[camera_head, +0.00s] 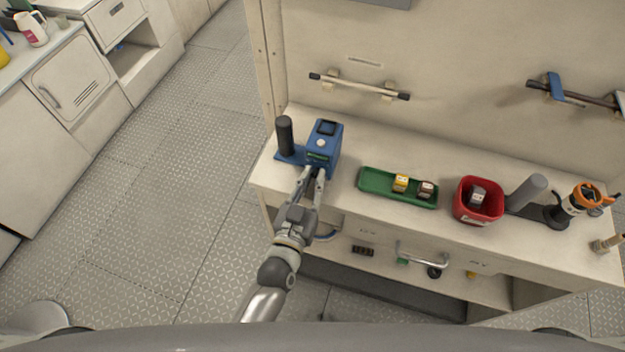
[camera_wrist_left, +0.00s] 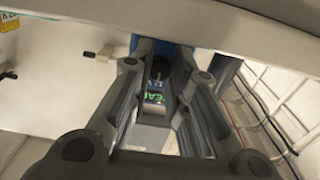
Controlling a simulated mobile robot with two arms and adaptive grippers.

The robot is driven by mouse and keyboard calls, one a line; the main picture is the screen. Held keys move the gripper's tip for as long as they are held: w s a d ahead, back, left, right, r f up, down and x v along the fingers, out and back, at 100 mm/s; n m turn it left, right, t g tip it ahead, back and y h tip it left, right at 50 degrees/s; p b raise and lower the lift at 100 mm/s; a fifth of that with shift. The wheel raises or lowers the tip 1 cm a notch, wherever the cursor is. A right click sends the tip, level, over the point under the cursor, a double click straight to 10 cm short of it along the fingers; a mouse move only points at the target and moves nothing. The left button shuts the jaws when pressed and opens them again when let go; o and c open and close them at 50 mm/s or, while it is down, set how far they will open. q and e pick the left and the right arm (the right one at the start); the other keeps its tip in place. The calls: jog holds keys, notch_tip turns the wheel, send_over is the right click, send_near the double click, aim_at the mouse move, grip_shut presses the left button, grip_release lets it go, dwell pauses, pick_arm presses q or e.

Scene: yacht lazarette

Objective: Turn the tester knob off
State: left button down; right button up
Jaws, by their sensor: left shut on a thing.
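The tester is a blue box (camera_head: 325,146) with a dark top panel and a pale round part on its face, at the left end of the bench. My left gripper (camera_head: 312,176) reaches the front of the tester from below. In the left wrist view my left gripper (camera_wrist_left: 160,75) has its fingers close around something at the tester's front, and a small lit green display (camera_wrist_left: 155,98) shows between them. The knob itself is hidden by the fingers, so its setting cannot be read. My right gripper is not in view.
A dark cylinder (camera_head: 285,135) stands left of the tester. A green tray (camera_head: 372,183) with small yellow and brown blocks, a red bin (camera_head: 466,211) and a grey cylinder (camera_head: 527,191) stand to the right. A handrail (camera_head: 358,87) is on the wall behind. Open floor lies left.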

pick_arm(q)
jog(key=shift+r, duration=0.1)
jog(key=n, duration=0.8)
jog(key=shift+n, duration=0.3)
dwell(0.3)
jog(key=c, duration=1.3)
grip_release()
jog(key=shift+c, duration=0.2)
